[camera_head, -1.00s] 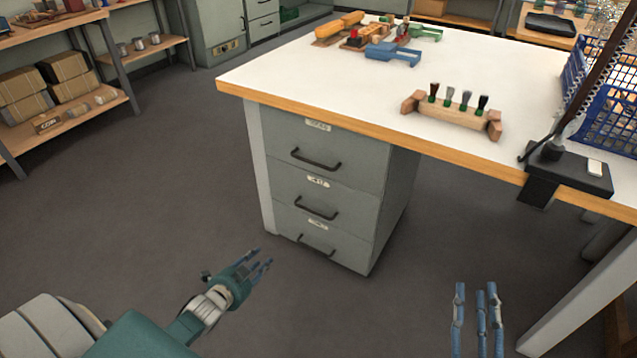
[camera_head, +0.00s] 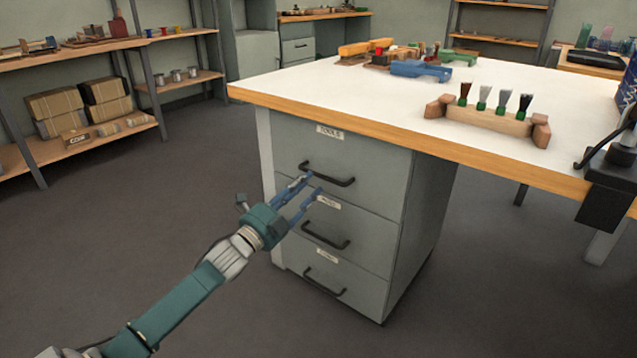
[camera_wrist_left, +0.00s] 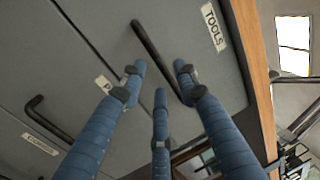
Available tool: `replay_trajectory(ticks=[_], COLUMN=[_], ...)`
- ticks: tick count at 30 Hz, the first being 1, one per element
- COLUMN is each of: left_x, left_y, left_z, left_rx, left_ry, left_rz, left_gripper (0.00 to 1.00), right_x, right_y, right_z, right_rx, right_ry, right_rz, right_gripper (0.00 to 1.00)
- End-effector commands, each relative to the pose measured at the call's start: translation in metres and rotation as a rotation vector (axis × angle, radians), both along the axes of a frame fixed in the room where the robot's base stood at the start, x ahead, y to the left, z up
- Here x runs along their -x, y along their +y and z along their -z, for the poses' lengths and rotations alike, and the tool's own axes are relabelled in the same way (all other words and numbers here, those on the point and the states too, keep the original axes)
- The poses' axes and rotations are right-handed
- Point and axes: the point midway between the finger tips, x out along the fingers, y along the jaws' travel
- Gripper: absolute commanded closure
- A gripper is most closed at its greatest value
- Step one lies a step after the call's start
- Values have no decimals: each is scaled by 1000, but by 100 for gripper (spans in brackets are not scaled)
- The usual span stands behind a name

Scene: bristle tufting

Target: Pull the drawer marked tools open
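The drawer marked TOOLS (camera_head: 365,165) is the top one of three in the grey cabinet under the bench. Its front is flush with the cabinet. It has a dark bar handle (camera_head: 335,180) and a white label (camera_head: 330,131), which reads TOOLS in the left wrist view (camera_wrist_left: 213,27). My left gripper (camera_head: 314,182) is open in front of this drawer, near the handle's left part. In the left wrist view its blue fingers (camera_wrist_left: 160,80) are spread, with the handle (camera_wrist_left: 155,50) showing between them. I cannot tell whether they touch it. My right gripper is out of view.
Two lower drawers have similar handles (camera_head: 325,238) (camera_head: 325,284). The white bench top (camera_head: 330,90) with a wooden edge overhangs the cabinet and carries a brush holder (camera_head: 490,122). Shelving (camera_head: 70,150) stands at the left. The floor before the cabinet is clear.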

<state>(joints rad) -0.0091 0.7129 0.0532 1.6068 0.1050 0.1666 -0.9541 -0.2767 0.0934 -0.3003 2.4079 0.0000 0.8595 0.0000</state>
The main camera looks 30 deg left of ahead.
Motion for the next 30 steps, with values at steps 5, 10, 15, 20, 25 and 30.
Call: replay_trajectory(ticks=[5, 10, 15, 20, 25, 30], left_x=[-29, -45, -51, -51, -51, -51], left_y=[-2, -3, -4, -4, -4, -4], left_z=[-4, -7, -9, -9, -9, -9], left_rx=[-1, 2, 1, 1, 1, 2], left_ry=[-2, 0, 1, 2, 2, 2], left_rz=[0, -1, 0, -1, -1, -1], left_gripper=[69, 69, 69, 69, 87, 100], right_x=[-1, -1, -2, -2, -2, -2], right_y=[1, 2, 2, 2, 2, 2], right_z=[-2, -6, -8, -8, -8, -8], right_rx=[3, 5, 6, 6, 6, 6], right_ry=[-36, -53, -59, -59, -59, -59], right_rz=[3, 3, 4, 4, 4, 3], right_gripper=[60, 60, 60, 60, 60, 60])
